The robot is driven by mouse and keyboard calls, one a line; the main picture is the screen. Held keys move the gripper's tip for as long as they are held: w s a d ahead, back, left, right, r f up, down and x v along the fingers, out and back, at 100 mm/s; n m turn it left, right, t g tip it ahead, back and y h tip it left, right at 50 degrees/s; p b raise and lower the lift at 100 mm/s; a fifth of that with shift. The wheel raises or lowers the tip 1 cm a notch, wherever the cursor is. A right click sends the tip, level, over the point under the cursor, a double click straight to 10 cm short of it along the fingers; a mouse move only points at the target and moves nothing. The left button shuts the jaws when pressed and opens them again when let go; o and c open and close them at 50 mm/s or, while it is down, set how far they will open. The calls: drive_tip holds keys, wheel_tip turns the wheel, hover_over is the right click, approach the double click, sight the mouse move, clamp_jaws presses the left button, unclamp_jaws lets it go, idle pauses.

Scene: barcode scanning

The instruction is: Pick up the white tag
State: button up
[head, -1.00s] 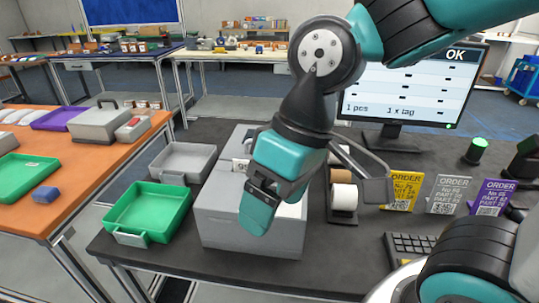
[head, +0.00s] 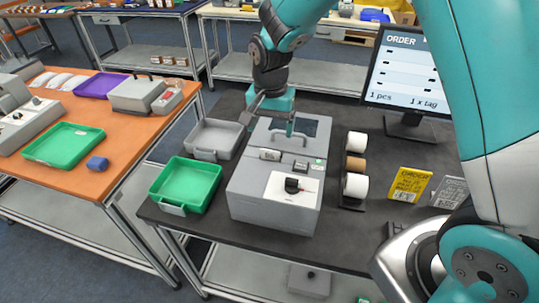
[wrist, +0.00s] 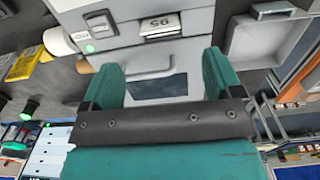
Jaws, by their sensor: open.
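The white tag (head: 270,154) sits at a slot on top of the grey printer-like box (head: 245,195), left of its middle. The wrist view shows it upside down, with dark digits like "95" (wrist: 160,25), at the top of the picture. My gripper (head: 290,128) is above the rear part of the box, behind the tag. In the wrist view its two teal fingers (wrist: 160,75) are spread wide with nothing between them. A handle and a dark window on the box show between and beyond the fingers. The tag is apart from the fingers.
A green tray (head: 187,186) and a grey tray (head: 213,137) stand left of the box. A rack of rolls (head: 355,165) stands close on its right. Yellow (head: 410,184) and grey order cards stand further right, below the monitor (head: 405,70).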

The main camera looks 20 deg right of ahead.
sight(270, 151)
drive_tip(key=shift+s+a+f+p, duration=0.1)
drive_tip(key=shift+f+p, duration=0.75)
drive_tip(key=shift+f, duration=1.15)
drive_tip(key=shift+s+f+p, duration=0.1)
drive_tip(key=shift+f+p, duration=0.7)
drive_tip(key=shift+f, duration=1.2)
drive_tip(key=c, duration=1)
